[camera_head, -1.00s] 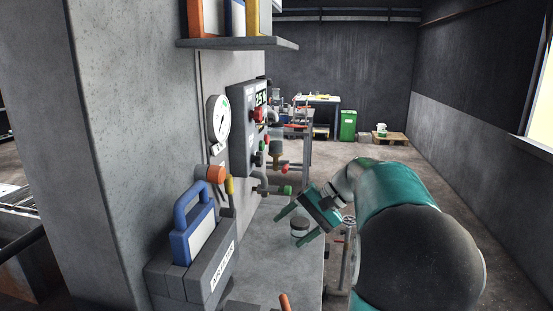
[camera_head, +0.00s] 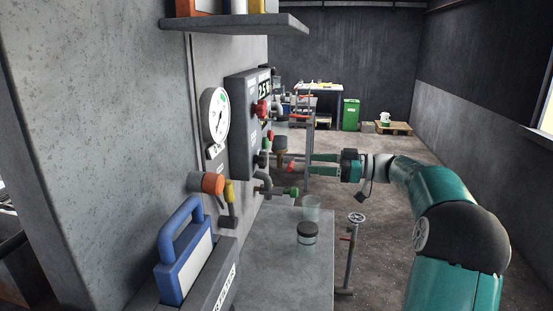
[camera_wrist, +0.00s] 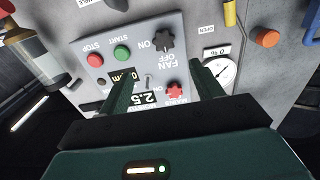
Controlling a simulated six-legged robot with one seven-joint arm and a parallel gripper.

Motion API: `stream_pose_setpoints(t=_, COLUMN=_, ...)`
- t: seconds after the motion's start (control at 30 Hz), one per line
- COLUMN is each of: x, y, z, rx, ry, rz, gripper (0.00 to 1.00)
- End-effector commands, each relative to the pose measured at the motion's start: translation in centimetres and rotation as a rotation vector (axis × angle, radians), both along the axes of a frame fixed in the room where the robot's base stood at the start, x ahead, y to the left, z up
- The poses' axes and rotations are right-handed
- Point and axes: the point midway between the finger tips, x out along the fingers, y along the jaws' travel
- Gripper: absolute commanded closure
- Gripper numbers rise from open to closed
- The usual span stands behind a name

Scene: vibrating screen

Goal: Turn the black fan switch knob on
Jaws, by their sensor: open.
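The black fan knob (camera_wrist: 165,42) is on the grey control panel (camera_wrist: 160,18), beside the FAN, OFF and ON lettering, which appears upside down in the wrist view. In the head view the knob (camera_head: 261,160) is a small dark shape low on the panel's front. My gripper (camera_head: 312,163) is open and empty, with its fingers pointing left toward the panel. In the wrist view the two fingers of my gripper (camera_wrist: 160,80) reach up toward the panel, with the knob beyond and between their tips. The knob's exact setting is hard to tell.
The panel also carries a red knob (camera_wrist: 175,91), a green button (camera_wrist: 122,54), a red button (camera_wrist: 95,59) and a display. A round gauge (camera_head: 215,116) is on the wall nearby. Pipes with a green-capped valve (camera_head: 291,191) lie below the panel. A jar (camera_head: 307,236) stands on the ledge.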

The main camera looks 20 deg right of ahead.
Motion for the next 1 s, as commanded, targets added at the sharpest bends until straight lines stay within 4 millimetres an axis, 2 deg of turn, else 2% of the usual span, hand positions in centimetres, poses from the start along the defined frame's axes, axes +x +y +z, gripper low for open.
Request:
stream_pose_setpoints(t=0.17, x=1.1, y=2.5, z=0.1, rx=-0.001, ry=0.002, rz=0.010, gripper=0.35)
stream_pose_setpoints(t=0.6, x=5.9, y=9.5, z=0.1, rx=-0.001, ry=0.003, rz=0.007, gripper=0.35)
stream_pose_setpoints(t=0.8, x=7.3, y=11.1, z=0.0, rx=-0.001, ry=0.004, rz=0.004, gripper=0.35)
stream_pose_setpoints(t=1.0, x=7.6, y=11.4, z=0.1, rx=-0.002, ry=0.005, rz=0.001, gripper=0.35)
